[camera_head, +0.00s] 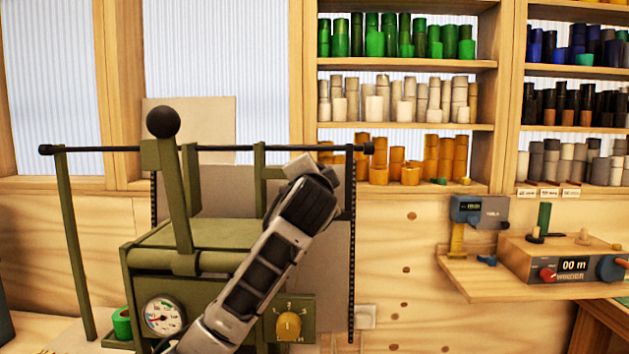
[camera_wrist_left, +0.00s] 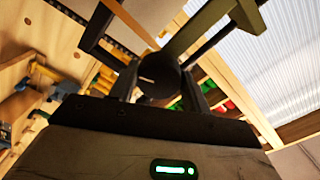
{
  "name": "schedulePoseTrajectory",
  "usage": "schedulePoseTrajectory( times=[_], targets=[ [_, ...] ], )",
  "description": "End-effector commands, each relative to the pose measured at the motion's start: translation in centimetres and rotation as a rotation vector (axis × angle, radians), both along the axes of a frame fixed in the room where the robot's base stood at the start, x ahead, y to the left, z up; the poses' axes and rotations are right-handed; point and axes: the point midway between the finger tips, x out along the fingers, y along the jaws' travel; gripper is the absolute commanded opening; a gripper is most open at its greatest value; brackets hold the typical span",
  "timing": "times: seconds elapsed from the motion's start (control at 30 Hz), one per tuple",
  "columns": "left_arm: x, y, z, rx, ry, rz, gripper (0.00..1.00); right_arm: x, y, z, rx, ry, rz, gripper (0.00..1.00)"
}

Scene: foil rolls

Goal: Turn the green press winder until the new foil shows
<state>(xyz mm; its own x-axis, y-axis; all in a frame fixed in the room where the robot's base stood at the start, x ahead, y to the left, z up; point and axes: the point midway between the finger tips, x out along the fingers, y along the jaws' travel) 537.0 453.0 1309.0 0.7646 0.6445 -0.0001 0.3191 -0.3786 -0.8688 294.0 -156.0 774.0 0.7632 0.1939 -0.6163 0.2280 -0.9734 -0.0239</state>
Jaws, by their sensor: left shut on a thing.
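The olive-green press (camera_head: 195,245) stands at the left in the head view, with a lever topped by a black ball (camera_head: 163,122), a round gauge (camera_head: 163,317) and a yellow knob (camera_head: 289,326). A dark bar (camera_head: 215,149) runs across its top. My left gripper (camera_head: 322,172) is at the bar's right end. In the left wrist view its fingers are shut on a round black winder knob (camera_wrist_left: 160,75) with a pale mark. The gripper hides part of the press. I cannot make out the foil's pattern. My right gripper is not in view.
Shelves of green rolls (camera_head: 398,38), cream rolls (camera_head: 400,100) and orange rolls (camera_head: 445,158) stand behind. A winder box (camera_head: 570,262) reading "00 m" sits on a ledge (camera_head: 520,290) at the right.

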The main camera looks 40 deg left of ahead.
Motion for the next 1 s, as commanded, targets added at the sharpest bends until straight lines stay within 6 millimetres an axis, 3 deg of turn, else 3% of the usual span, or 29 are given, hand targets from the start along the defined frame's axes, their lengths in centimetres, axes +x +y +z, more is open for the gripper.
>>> schedulePoseTrajectory(
  times=[0.5, 1.0],
  targets=[
    [-0.04, 0.03, 0.14, 0.355, 0.299, 0.000, 0.25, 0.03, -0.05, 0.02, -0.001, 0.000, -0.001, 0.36],
    [0.01, -0.02, 0.13, 0.519, 0.439, -0.002, 0.25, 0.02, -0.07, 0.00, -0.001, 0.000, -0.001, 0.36]
  ],
)
